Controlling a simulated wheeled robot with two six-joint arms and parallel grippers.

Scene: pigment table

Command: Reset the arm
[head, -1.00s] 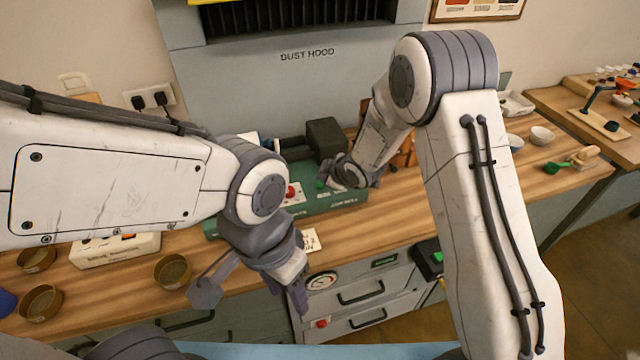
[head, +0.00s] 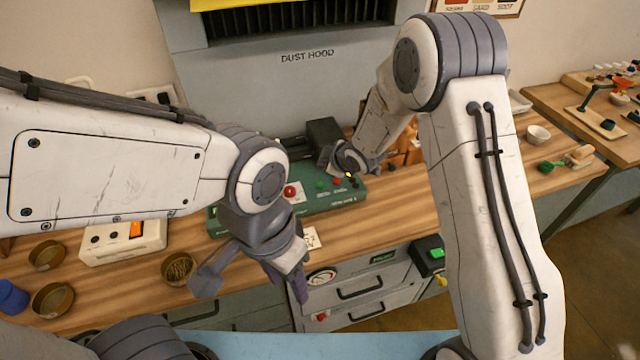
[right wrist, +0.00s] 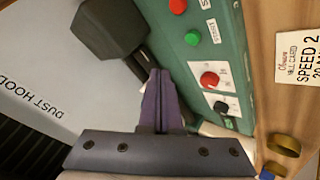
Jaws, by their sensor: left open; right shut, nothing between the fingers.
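My right arm reaches over the green control box (head: 330,201) on the bench, its wrist above and behind the buttons. My right gripper (right wrist: 160,76) is shut and empty in the right wrist view. Its purple fingers point along the box beside a dark block (right wrist: 110,28), and I cannot tell whether they touch anything. The box carries a red knob (right wrist: 209,80), a green button (right wrist: 192,38) and a red button (right wrist: 178,6). A small amber light (head: 348,175) shows near my right wrist. My left gripper (head: 300,287) is open and empty, pointing down in front of the bench edge.
Round tins (head: 53,299) and a cream box (head: 122,242) stand at the left of the bench. The dust hood (head: 300,85) rises behind. A white bowl (head: 538,135) and a green scoop (head: 552,166) lie at the right. Drawers (head: 360,290) are below.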

